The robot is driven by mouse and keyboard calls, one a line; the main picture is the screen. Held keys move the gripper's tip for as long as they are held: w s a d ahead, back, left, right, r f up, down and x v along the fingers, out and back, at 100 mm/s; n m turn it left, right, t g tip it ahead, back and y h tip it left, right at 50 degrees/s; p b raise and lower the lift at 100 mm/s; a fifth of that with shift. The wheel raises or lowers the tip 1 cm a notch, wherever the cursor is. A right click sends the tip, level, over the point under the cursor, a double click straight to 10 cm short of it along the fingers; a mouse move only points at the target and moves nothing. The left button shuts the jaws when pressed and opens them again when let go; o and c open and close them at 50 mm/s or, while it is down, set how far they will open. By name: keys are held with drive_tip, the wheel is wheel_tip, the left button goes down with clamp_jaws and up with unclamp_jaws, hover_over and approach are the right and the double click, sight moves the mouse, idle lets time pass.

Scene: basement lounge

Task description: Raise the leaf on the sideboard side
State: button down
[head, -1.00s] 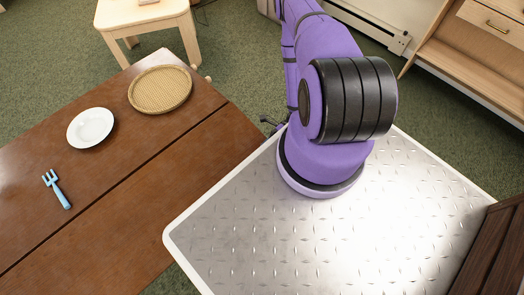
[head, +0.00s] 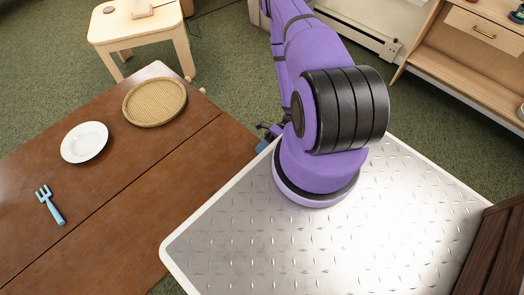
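A brown wooden table (head: 130,215) fills the left of the head view. A dark seam runs along its top, and the board on the right side of the seam (head: 185,175) looks about level with the rest. My gripper (head: 268,131) shows only as a small dark piece beyond my arm, close to the table's right corner. My arm hides most of it, so I cannot tell its opening or whether it touches the table. A small blue patch (head: 262,145) shows at that corner; I cannot tell what it is.
A woven round mat (head: 154,102), a white plate (head: 84,142) and a blue fork (head: 49,205) lie on the table. A pale stool (head: 140,30) stands behind. A wooden cabinet with a drawer (head: 480,32) stands at upper right. Green carpet (head: 225,60) is clear between them.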

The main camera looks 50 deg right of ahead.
drive_tip(key=c, duration=1)
unclamp_jaws()
drive_tip(key=shift+r, duration=0.15)
drive_tip(key=shift+d, duration=0.1)
drive_tip(key=shift+d, duration=5.4)
